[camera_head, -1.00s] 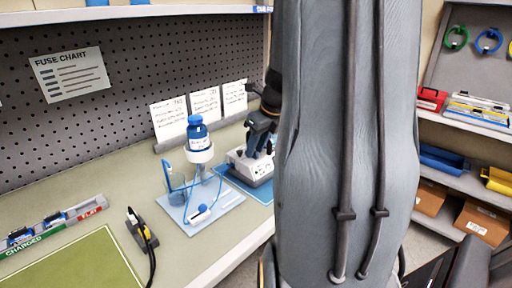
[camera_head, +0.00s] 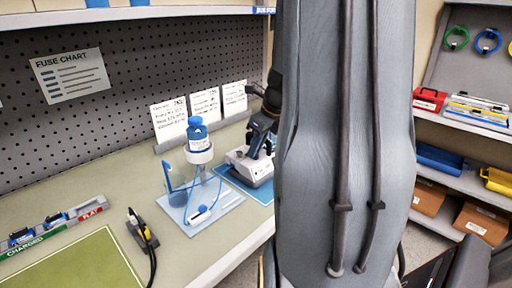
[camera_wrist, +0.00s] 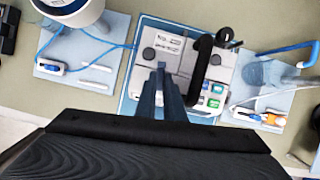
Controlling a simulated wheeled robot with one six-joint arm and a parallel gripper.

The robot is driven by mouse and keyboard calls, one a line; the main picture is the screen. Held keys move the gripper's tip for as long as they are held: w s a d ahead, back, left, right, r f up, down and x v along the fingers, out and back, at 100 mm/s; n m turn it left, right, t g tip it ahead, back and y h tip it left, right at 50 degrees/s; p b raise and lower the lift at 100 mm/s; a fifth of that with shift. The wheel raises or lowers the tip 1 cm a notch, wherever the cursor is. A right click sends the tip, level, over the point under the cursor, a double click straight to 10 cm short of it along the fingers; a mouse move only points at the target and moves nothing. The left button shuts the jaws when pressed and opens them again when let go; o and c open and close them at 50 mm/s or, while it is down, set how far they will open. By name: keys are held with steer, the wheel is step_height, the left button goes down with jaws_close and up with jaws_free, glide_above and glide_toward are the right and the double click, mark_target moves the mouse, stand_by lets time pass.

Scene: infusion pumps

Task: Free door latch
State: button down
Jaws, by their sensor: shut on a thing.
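The infusion pump (camera_wrist: 197,63) is a light grey box with coloured buttons and a black curved handle, on a blue mat (camera_wrist: 128,95) in the wrist view. In the head view, the pump (camera_head: 250,166) stands on the bench, partly behind my arm. My gripper (camera_wrist: 161,72) is over the pump's front-left part, beside the handle, with its dark fingers close together. It is shut on a small part there that I take to be the door latch; the fingers mostly hide it. My gripper also shows in the head view (camera_head: 258,142), at the pump's top.
A stand with a blue-capped bottle (camera_head: 198,140) and blue tubing is left of the pump. Another tray (camera_wrist: 262,85) with a blue tube is to its right in the wrist view. A black-cabled connector (camera_head: 142,232) lies on the bench. Shelves (camera_head: 455,183) are at right.

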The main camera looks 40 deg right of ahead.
steer(key=n+y+p, duration=0.1)
steer(key=n, duration=0.2)
steer(key=shift+d+r+g+p, duration=0.1)
steer(key=shift+d+g+p, duration=0.05)
steer(key=shift+g+p, duration=0.2)
steer(key=n+y+p, duration=0.1)
steer(key=n, duration=0.1)
steer(key=n+g+p, duration=0.1)
steer(key=n, duration=0.2)
steer(key=shift+w+d+y+p, duration=0.1)
steer(key=shift+w+y+p, duration=0.05)
steer(key=shift+y+p, duration=0.25)
steer(key=n+p, duration=0.1)
steer(key=n, duration=0.1)
steer(key=n+g+p, duration=0.1)
steer(key=n, duration=0.1)
steer(key=shift+w+g+y, duration=0.15)
steer(key=shift+g+y, duration=0.1)
steer(key=shift+y, duration=0.15)
steer(key=shift+w+n+g+p, duration=0.1)
steer(key=shift+n+g+p, duration=0.55)
steer(key=shift+n, duration=1.55)
steer(key=shift+g, duration=0.25)
steer(key=c, duration=1.9)
jaws_free()
steer(key=shift+o, duration=0.2)
